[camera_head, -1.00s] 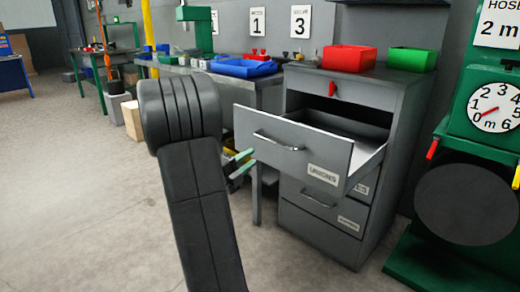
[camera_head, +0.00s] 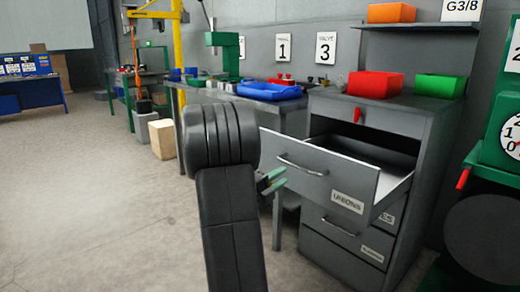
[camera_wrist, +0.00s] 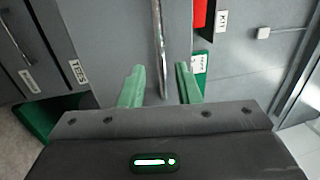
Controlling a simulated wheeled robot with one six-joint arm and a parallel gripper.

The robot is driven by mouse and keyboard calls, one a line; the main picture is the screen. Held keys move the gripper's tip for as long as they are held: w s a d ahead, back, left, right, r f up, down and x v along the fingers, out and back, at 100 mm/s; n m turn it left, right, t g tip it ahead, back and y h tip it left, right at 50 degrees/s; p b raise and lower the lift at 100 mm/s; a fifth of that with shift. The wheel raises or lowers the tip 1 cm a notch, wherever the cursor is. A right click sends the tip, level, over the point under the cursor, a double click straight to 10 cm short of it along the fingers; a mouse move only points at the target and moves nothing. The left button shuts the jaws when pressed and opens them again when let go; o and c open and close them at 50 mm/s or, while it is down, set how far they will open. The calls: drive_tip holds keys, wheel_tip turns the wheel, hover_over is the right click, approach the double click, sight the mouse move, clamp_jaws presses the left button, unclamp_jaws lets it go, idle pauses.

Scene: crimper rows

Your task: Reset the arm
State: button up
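My gripper (camera_head: 272,181) shows in the head view just left of the open top drawer (camera_head: 310,170), partly hidden behind my dark arm. In the wrist view its two green fingers (camera_wrist: 160,88) stand apart with a gap between them and hold nothing. The drawer's metal bar handle (camera_wrist: 159,45) shows in the wrist view beyond the fingertips, in line with the gap. In the head view the handle (camera_head: 300,167) is right of the fingers. I cannot tell exactly how far apart they are.
The grey cabinet (camera_head: 400,125) carries a red bin (camera_head: 375,84) and a green bin (camera_head: 440,86). A workbench with a blue tray (camera_head: 270,90) stands behind my arm. The floor (camera_head: 110,220) at left is clear.

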sight(296, 167)
drive_tip(key=b+x, duration=0.1)
drive_tip(key=x, duration=0.7)
drive_tip(key=shift+w+d+r, duration=0.1)
